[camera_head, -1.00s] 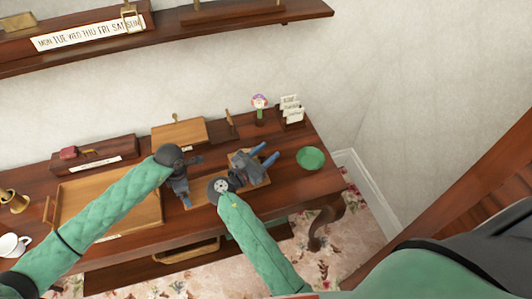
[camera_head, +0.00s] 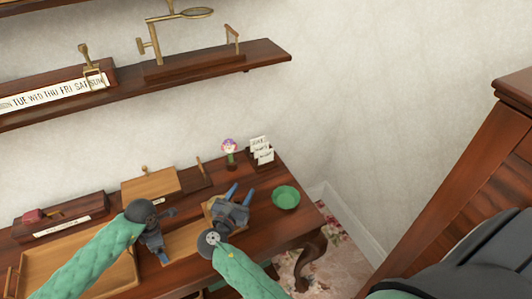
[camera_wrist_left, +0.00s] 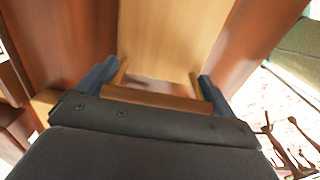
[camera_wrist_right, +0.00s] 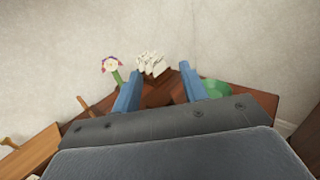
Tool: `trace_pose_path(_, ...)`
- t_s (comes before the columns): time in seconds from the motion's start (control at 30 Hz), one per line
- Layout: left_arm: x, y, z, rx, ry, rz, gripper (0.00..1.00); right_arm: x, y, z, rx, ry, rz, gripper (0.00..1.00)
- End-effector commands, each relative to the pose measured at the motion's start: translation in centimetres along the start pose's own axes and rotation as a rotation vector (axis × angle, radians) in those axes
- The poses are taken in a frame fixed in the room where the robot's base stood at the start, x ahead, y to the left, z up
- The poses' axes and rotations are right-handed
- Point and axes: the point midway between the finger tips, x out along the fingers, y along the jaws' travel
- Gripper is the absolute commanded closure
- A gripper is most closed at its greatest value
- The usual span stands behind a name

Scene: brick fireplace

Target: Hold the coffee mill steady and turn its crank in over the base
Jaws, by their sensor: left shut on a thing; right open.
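No coffee mill can be clearly made out in the head view; its crank cannot be told apart either. My left gripper (camera_head: 169,236) is low over the table, beside a light wooden board (camera_head: 183,243). In the left wrist view its fingers (camera_wrist_left: 152,84) stand apart around a brown wooden bar (camera_wrist_left: 155,99) with two light posts. My right gripper (camera_head: 240,194) is to the right and farther back. Its blue-tipped fingers are spread over light wood that it mostly covers. In the right wrist view the fingers (camera_wrist_right: 160,82) are apart with nothing clearly held between them.
A green bowl (camera_head: 286,197) is right of my right gripper. A flower in a holder (camera_head: 229,153) and a card stand (camera_head: 261,152) are behind it. A wooden tray (camera_head: 80,275) lies left under my left arm. A wooden shelf (camera_head: 200,66) runs above the table.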

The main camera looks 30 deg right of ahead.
Motion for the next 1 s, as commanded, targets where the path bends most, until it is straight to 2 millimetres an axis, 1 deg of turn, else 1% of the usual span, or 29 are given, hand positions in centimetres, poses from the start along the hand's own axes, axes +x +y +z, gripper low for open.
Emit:
trace_pose_path(0.07, 0.0, 0.0, 0.0, 0.0, 0.0, 0.0, 0.44, 0.2, 0.1, 0.1, -0.001, -0.001, 0.034, 0.57)
trace_pose_path(0.1, 0.0, 0.0, 0.0, 0.0, 0.0, 0.0, 0.44, -0.5, 0.1, 0.0, 0.0, 0.002, 0.035, 0.57)
trace_pose_path(0.37, 0.0, 0.0, 0.0, 0.0, 0.0, 0.0, 0.44, -4.0, 0.0, -0.1, 0.0, 0.002, 0.032, 0.57)
trace_pose_path(0.87, 0.0, 0.0, 0.0, 0.0, 0.0, 0.0, 0.44, -12.0, -0.3, -0.1, -0.001, 0.003, 0.031, 0.57)
trace_pose_path(1.0, 0.0, 0.0, 0.0, 0.0, 0.0, 0.0, 0.44, -10.1, 0.1, 1.6, 0.003, 0.004, 0.027, 0.57)
